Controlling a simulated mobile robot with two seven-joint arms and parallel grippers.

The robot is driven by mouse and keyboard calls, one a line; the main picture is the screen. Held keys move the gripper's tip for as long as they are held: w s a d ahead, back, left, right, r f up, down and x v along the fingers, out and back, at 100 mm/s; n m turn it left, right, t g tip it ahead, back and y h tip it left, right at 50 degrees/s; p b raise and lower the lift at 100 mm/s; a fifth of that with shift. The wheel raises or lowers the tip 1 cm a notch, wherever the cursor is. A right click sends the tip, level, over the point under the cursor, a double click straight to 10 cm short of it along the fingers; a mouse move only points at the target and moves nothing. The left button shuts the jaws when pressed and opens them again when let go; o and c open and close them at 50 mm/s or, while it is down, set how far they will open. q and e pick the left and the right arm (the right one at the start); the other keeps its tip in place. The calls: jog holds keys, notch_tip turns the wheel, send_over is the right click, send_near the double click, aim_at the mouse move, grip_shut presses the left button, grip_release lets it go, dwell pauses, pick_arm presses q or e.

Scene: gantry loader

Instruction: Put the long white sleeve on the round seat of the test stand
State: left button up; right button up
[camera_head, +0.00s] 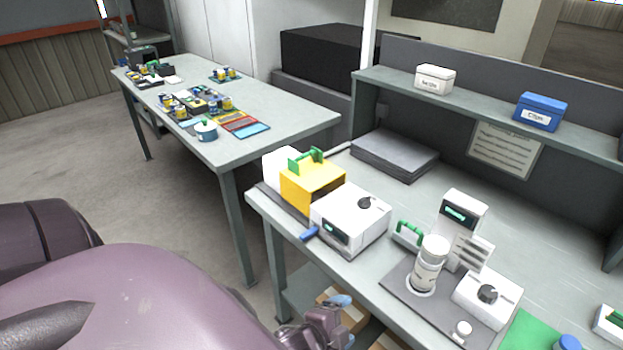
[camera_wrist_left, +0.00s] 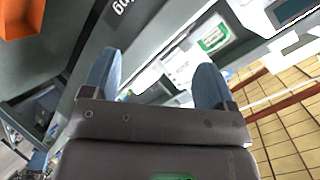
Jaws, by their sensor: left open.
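The test stand shows in the head view at the lower right: a grey base plate (camera_head: 399,288), a white column with a display (camera_head: 462,212) and a white box with a dark knob (camera_head: 487,296). A white cylinder with lettering (camera_head: 427,265), seemingly the long white sleeve, stands upright on a round base at the plate's left part. It hides the seat's middle. My left gripper (camera_head: 336,307) is low, in front of the bench edge and left of the stand, apart from the cylinder. In the left wrist view its blue fingers (camera_wrist_left: 155,78) are open with nothing between them. My right gripper is not in view.
A white device with a knob (camera_head: 350,222) and a yellow block with a green handle (camera_head: 312,185) stand left of the stand. A green handle (camera_head: 409,231) is close behind the cylinder. A shelf (camera_head: 490,105) holds a white and a blue box. Another table (camera_head: 275,111) stands left.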

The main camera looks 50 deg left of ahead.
pick_arm(q)
jog(key=s+a+f+n, duration=0.3)
jog(key=s+n, duration=0.2)
jog(key=n, duration=0.6)
jog(key=shift+s+a+f+g, duration=0.3)
jog(key=shift+s+a+g, duration=0.05)
jog(key=shift+s+g, duration=0.05)
dwell(1.3)
